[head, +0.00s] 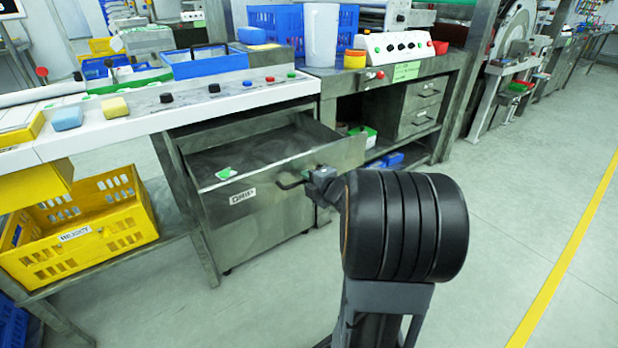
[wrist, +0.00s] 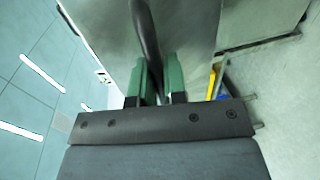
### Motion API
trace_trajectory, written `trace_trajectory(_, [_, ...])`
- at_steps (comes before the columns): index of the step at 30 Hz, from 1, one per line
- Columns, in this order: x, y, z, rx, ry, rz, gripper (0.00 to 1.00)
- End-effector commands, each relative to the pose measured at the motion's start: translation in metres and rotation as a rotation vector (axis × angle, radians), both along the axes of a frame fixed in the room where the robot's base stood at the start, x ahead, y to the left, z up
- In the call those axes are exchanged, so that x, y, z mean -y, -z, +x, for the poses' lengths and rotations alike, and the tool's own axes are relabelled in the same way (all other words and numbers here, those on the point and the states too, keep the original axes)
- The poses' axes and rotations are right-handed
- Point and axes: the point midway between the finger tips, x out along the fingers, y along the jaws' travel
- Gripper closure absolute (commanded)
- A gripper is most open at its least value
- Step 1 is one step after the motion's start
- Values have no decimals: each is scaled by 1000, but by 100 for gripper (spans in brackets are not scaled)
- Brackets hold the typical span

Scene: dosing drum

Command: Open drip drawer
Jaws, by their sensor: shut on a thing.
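The drip drawer (head: 265,182) is a grey metal drawer under the white control ledge, with a "DRIP" label on its front. It stands pulled out, and its dark, stained inside shows from above. A small green and white piece (head: 226,173) lies at its front left. My gripper (head: 312,180) is at the dark bar handle (head: 288,184) on the drawer front. In the wrist view, the green fingers (wrist: 160,84) are closed around the dark handle bar (wrist: 146,35). My arm hides part of the floor to the right of the drawer.
A yellow crate (head: 95,232) labelled "REJECT" stands on a low shelf at left. A metal table leg (head: 190,205) is beside the drawer. Grey drawers (head: 420,105) sit under the bench at right. The floor at right, with a yellow line (head: 570,255), is clear.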

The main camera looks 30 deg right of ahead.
Motion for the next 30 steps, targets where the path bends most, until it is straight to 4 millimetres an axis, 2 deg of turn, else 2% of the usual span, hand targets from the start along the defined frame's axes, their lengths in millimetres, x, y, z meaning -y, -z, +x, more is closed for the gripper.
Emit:
trace_trajectory(12, [1, 0, -1, 0, 3, 0, 100])
trace_trajectory(13, [1, 0, -1, 0, 3, 0, 86])
trace_trajectory(20, [1, 0, -1, 0, 3, 0, 64])
trace_trajectory(30, [2, -3, -7, 0, 5, 0, 63])
